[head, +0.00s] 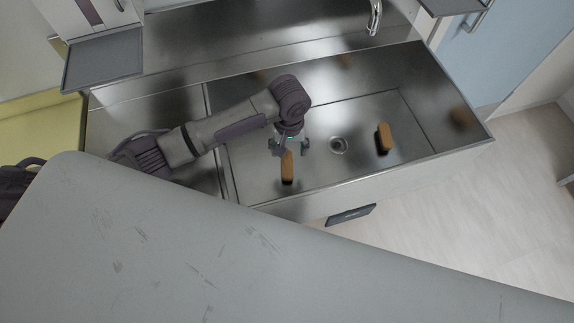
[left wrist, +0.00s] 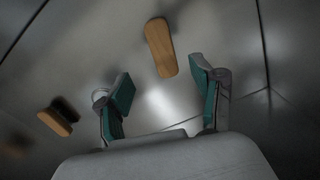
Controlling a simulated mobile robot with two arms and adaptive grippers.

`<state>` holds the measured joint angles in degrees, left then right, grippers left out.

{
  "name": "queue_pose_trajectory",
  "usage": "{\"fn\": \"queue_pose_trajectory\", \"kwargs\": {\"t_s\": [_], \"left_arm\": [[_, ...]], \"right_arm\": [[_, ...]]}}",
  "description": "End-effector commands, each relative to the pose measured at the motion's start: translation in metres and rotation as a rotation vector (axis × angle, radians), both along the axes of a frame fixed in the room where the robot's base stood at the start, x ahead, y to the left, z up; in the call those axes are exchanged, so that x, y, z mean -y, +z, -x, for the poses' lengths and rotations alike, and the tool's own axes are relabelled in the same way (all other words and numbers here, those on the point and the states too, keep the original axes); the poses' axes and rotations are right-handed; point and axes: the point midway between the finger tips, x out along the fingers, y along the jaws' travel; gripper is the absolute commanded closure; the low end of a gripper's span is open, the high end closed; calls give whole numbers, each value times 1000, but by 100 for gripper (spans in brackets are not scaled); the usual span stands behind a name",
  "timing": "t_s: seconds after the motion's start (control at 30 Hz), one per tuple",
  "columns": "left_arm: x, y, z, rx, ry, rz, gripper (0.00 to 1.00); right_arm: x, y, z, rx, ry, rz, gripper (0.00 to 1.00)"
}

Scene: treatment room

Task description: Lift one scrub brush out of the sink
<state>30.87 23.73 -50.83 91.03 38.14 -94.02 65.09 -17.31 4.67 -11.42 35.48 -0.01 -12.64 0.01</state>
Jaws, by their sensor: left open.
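Two scrub brushes with orange-brown backs are in the steel sink (head: 310,178). One scrub brush (head: 287,168) is just below my left gripper (head: 288,147) in the head view, partly covered by it. The other scrub brush (head: 384,138) is to the right of the drain. In the left wrist view, one brush (left wrist: 160,47) appears beyond and between the fingertips of the left gripper (left wrist: 161,90), apart from them. The other brush (left wrist: 55,121) is at the left. The left gripper is open and empty. My right gripper is not in view.
The drain (head: 338,145) lies between the brushes. The sink walls enclose the basin, and a tap (head: 375,18) stands at its back edge. A dispenser with a grey tray (head: 103,60) is at the upper left. A large grey surface fills the foreground.

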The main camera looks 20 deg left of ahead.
Motion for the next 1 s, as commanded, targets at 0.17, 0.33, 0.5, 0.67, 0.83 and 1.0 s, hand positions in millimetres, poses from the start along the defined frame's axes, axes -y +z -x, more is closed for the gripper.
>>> {"fn": "queue_pose_trajectory", "kwargs": {"t_s": [0.17,0.33,0.5,0.67,0.83,1.0], "left_arm": [[0,-32,1,-3,-1,-1,33],[0,-43,1,-1,-1,0,33],[-3,-63,1,-3,-1,-2,33],[-4,-86,1,-2,-1,-2,33],[-4,-94,1,0,-2,-1,33],[-4,-94,1,1,-2,0,33]], "right_arm": [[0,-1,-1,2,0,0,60],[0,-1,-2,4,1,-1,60],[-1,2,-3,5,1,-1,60],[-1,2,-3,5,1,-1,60],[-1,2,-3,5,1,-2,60],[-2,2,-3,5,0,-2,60]]}}
